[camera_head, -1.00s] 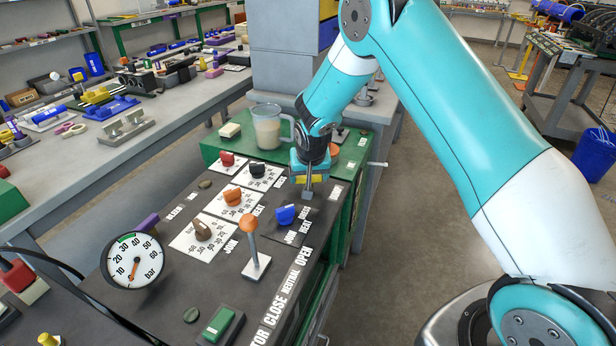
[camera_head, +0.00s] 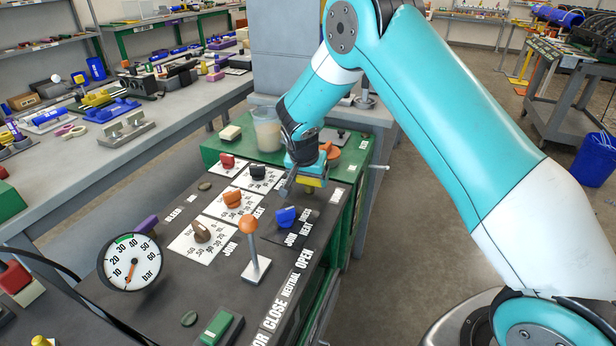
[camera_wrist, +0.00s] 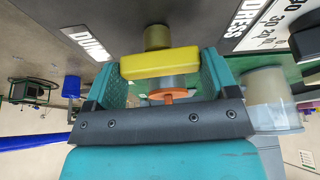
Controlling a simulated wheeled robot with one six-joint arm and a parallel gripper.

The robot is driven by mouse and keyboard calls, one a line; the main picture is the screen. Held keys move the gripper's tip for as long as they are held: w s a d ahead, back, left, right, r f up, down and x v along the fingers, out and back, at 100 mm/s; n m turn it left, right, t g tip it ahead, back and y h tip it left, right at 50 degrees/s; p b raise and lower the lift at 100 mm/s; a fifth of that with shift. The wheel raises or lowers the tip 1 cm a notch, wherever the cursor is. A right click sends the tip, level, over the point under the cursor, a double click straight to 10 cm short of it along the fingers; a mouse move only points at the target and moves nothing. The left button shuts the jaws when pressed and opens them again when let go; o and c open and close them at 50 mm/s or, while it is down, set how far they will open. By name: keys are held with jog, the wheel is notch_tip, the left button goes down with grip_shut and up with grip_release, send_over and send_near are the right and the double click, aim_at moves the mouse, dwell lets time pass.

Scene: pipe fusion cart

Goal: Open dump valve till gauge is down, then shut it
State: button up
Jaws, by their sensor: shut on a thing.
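The dump valve has a yellow bar handle (camera_wrist: 160,63), beside the "DUMP" label in the wrist view. The handle lies across between the two fingers of my gripper (camera_wrist: 160,80), which is shut on it. In the head view my gripper (camera_head: 305,174) is at the far right corner of the panel, with the yellow handle (camera_head: 315,182) partly showing beneath it. The round gauge (camera_head: 131,262) stands at the panel's left. Its orange needle points down near the low end of the scale. I cannot tell the valve's exact setting.
The dark panel (camera_head: 190,285) bears several knobs, a blue one (camera_head: 286,216) nearest my gripper, and an orange-topped lever (camera_head: 249,225). A clear jug (camera_head: 267,128) stands behind my gripper. Open floor lies to the right.

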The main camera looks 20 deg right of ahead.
jog(key=shift+a, duration=0.2)
jog(key=o, duration=0.8)
jog(key=shift+d, duration=0.1)
jog(key=b+v, duration=0.1)
jog(key=v, duration=1.6)
jog(key=shift+s+r, duration=0.1)
jog(key=shift+r, duration=0.1)
